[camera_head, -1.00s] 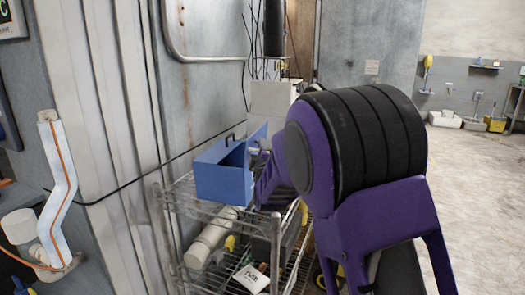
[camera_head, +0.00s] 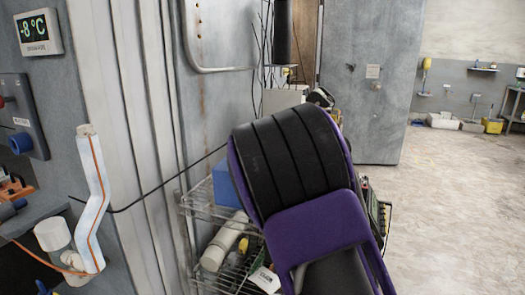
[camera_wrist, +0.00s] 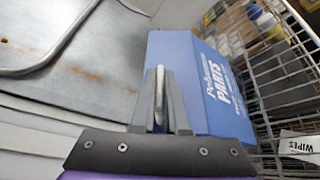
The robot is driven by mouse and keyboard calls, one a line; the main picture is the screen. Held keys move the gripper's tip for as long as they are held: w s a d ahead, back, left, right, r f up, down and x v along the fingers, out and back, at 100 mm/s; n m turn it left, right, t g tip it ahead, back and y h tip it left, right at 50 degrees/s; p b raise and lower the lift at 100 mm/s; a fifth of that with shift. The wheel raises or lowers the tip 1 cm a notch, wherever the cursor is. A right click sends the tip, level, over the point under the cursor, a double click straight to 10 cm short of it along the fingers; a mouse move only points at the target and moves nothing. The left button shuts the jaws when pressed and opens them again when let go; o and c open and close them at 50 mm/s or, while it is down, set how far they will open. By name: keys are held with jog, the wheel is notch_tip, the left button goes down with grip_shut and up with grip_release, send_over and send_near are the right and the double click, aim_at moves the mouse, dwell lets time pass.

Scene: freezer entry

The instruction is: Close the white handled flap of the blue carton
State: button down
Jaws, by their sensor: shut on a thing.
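The blue carton (camera_head: 224,185) stands on the wire rack in the head view, mostly hidden behind my arm. In the wrist view, the blue carton (camera_wrist: 205,115) fills the area just beyond my fingers, with white "PARTS" lettering on one face. My gripper (camera_wrist: 161,80) is close against it, with the two grey fingers shut around a thin, pale bar that looks like the flap's handle (camera_wrist: 160,95). The head view hides my gripper behind my purple and black arm. How far the flap is open cannot be told.
The wire rack (camera_head: 205,208) holds a white cylinder (camera_head: 224,240) and a white packet (camera_head: 265,279) below the carton. A wipes packet (camera_wrist: 300,146) shows at the right in the wrist view. A metal wall stands close at left; the floor at right is clear.

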jog(key=shift+w+a+f+n+g+h, duration=0.1)
jog(key=shift+a+n+g+h, duration=0.25)
jog(key=shift+a+n, duration=0.45)
jog(key=shift+w+a+f+n+g+h+p, duration=0.1)
jog(key=shift+a+f+n+g+h+p, duration=0.15)
jog(key=shift+n, duration=0.25)
jog(key=shift+w+a+f+n+g+h+p, duration=0.1)
jog(key=shift+a+n+h+p, duration=0.15)
jog(key=shift+n, duration=0.25)
jog(key=shift+w+a+f+n+g+h, duration=0.1)
jog(key=shift+a+f+n+g+h, duration=0.3)
jog(key=shift+n, duration=0.5)
jog(key=shift+w+a+f+n+h+p, duration=0.1)
jog(key=shift+a+f+n+h+p, duration=0.15)
jog(key=shift+f+n+h, duration=0.2)
jog(key=shift+a+f+n+h+p, duration=0.2)
jog(key=shift+f+n+h+p, duration=0.1)
jog(key=shift+f+n, duration=0.15)
jog(key=shift+d, duration=0.1)
jog(key=c, duration=0.9)
grip_release()
jog(key=shift+r, duration=0.1)
